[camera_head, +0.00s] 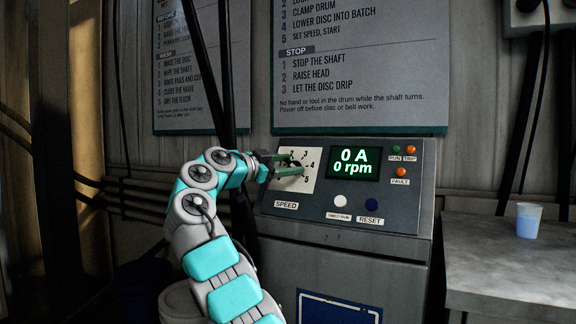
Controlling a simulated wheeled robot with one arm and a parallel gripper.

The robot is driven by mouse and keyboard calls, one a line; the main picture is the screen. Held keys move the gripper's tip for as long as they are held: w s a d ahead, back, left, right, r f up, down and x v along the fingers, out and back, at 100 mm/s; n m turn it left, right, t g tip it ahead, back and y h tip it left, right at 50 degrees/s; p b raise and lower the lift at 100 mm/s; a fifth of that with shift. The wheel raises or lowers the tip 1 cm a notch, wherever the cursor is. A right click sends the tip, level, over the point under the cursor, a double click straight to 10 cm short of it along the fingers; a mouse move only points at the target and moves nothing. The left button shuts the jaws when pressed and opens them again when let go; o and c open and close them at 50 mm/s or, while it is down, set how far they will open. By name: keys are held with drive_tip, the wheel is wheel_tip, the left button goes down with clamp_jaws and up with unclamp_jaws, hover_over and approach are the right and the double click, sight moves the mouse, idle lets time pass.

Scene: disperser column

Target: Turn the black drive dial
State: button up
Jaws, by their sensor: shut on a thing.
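The black drive dial (296,164) sits on a pale square plate numbered up to 5, above the SPEED label on the grey control panel (405,222). My gripper (290,165) reaches in from the left, with its green fingers closed on the dial. The fingers hide most of the dial and part of its scale, so I cannot tell where it points. The green display (353,164) reads 0 A and 0 rpm.
A pale cup (528,220) stands on a grey bench (510,262) at right. Posters hang behind.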

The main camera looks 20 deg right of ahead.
drive_tip(key=c, duration=0.3)
